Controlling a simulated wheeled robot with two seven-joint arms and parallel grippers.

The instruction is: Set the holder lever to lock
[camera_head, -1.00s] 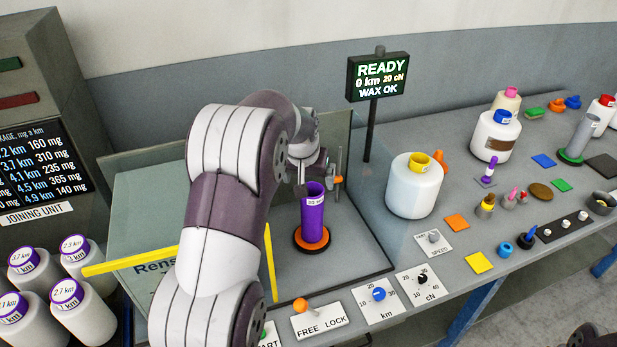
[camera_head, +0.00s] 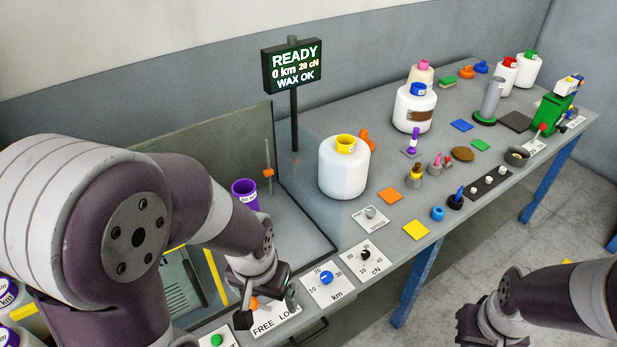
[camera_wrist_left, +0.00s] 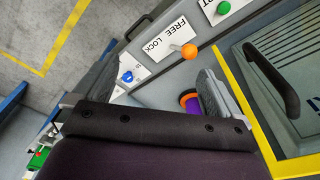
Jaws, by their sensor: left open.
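The holder lever has an orange knob (camera_head: 254,303) and stands at the FREE/LOCK plate (camera_head: 275,321) on the front edge of the bench. Its knob leans to the FREE side. In the left wrist view the knob (camera_wrist_left: 189,51) and the plate (camera_wrist_left: 160,38) lie just beyond the fingers. My left gripper (camera_head: 268,306) is open above the plate, its fingers either side of the knob in the head view; I see no contact. In the left wrist view its fingers (camera_wrist_left: 145,100) are wide apart. My right gripper (camera_head: 474,326) is at the lower right, far from the lever; its jaws are unclear.
The km dial (camera_head: 326,279) and cN dial (camera_head: 366,255) sit right of the lever. A green START button (camera_head: 216,340) is to the left. A purple tube (camera_head: 244,193) stands behind, near a clear panel. A white bobbin (camera_head: 343,170) stands farther right.

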